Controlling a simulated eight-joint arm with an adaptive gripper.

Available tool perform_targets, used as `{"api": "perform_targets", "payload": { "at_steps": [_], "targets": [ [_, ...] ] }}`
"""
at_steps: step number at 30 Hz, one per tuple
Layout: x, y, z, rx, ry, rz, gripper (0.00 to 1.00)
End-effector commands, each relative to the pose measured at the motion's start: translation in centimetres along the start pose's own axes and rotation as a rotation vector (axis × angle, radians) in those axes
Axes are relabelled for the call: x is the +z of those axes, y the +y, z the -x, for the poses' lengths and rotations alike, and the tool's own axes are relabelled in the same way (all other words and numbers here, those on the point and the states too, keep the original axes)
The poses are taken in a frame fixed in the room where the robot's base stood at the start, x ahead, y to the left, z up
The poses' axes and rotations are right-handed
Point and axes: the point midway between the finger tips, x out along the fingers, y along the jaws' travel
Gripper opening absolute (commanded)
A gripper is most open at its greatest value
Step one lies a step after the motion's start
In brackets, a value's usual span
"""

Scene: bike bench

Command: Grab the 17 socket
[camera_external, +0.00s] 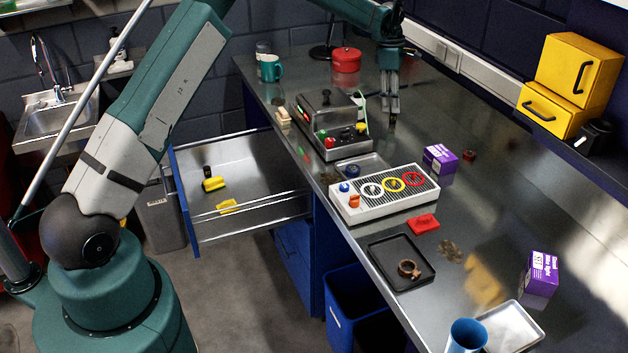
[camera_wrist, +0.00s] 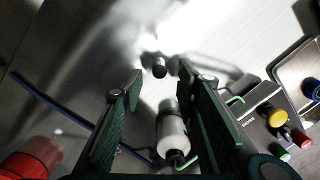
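My gripper (camera_external: 390,112) is above the far part of the bench, pointing down. In the wrist view its two fingers (camera_wrist: 169,82) stand apart, with a gap between them. A small dark cylinder (camera_wrist: 160,68), perhaps the 17 socket, shows near the fingertips, apart from both fingers. No size mark can be read on it. A small dark thing (camera_external: 392,122) just below the gripper in the external view may be the same piece. A white and black cylinder (camera_wrist: 172,132) shows between the fingers, closer to the camera; I cannot tell what it is.
A control box with coloured buttons (camera_external: 330,135) stands left of the gripper; its buttons (camera_wrist: 277,118) show right in the wrist view. A red pot (camera_external: 346,60) stands behind. A white panel (camera_external: 385,194) and purple boxes (camera_external: 440,159) are nearer. The drawer (camera_external: 240,178) is open.

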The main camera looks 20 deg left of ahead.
Motion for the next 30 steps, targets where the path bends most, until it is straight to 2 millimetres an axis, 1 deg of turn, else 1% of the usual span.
{"api": "perform_targets", "payload": {
  "at_steps": [9,13,17,24,27,30],
  "targets": [
    [0.0,0.0,-0.1,0.0,0.0,0.0,0.32],
    [0.0,0.0,-0.6,0.0,0.0,0.0,0.32],
    [0.1,0.1,-1.6,0.0,0.0,0.0,0.32],
    [0.1,0.1,-4.3,0.0,0.0,0.0,0.32],
    [0.1,0.1,-5.0,0.0,0.0,0.0,0.32],
    [0.1,0.1,-5.3,0.0,0.0,0.0,0.32]
  ]
}}
